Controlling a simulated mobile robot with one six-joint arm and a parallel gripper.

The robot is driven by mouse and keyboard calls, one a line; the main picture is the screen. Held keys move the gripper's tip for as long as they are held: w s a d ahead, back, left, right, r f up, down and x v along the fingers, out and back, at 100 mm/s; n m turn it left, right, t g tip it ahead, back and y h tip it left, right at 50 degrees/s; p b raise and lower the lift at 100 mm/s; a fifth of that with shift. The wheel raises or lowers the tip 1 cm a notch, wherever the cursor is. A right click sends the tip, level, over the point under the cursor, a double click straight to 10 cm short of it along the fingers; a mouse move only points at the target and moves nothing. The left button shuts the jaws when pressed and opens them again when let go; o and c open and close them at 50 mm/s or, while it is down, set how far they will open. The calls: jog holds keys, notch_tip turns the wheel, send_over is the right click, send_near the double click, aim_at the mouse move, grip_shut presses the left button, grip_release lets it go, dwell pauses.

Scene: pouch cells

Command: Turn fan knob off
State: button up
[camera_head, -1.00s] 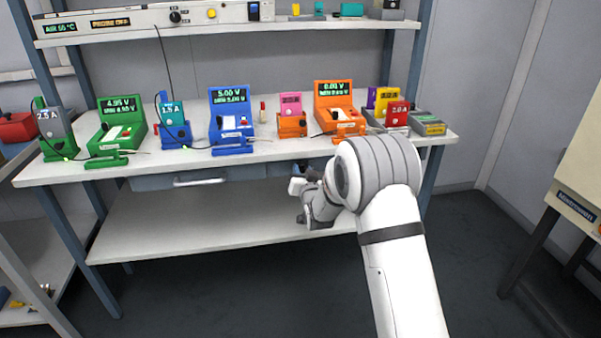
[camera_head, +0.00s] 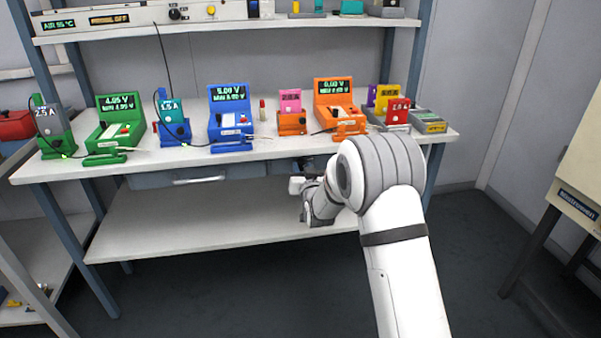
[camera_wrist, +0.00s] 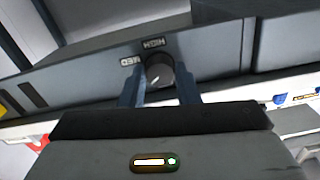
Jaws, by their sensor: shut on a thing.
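The fan knob (camera_wrist: 160,68) is a dark round knob on a grey panel under the bench, in the upper middle of the wrist view. Labels reading HIGH (camera_wrist: 153,43) and MED (camera_wrist: 130,60) stand beside it, appearing upside down. A small pale mark shows on its face. My gripper (camera_wrist: 160,88) has one finger on each side of the knob and is shut on it. In the head view my wrist is below the bench's front edge, and my arm hides the knob and fingers. Any other labels are hidden.
The bench top (camera_head: 262,149) above my wrist holds several coloured cell testers, including a blue one (camera_head: 229,133) and an orange one (camera_head: 323,124). A drawer handle (camera_head: 200,181) is left of my wrist. The lower shelf (camera_head: 190,225) is bare.

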jog(key=n+b, duration=0.4)
jog(key=n, duration=0.1)
jog(key=shift+a+f+b, duration=0.1)
jog(key=shift+f+b, duration=0.1)
jog(key=shift+b, duration=0.2)
jog(key=n+b, duration=0.3)
jog(key=n, duration=0.2)
jog(key=shift+r+n+b, duration=0.15)
jog(key=shift+n+b, duration=0.15)
jog(key=shift+s, duration=0.1)
jog(key=shift+a, duration=0.1)
jog(key=o, duration=1)
jog(key=shift+p+v, duration=0.8)
jog(key=shift+v, duration=3.15)
jog(key=shift+r, duration=0.15)
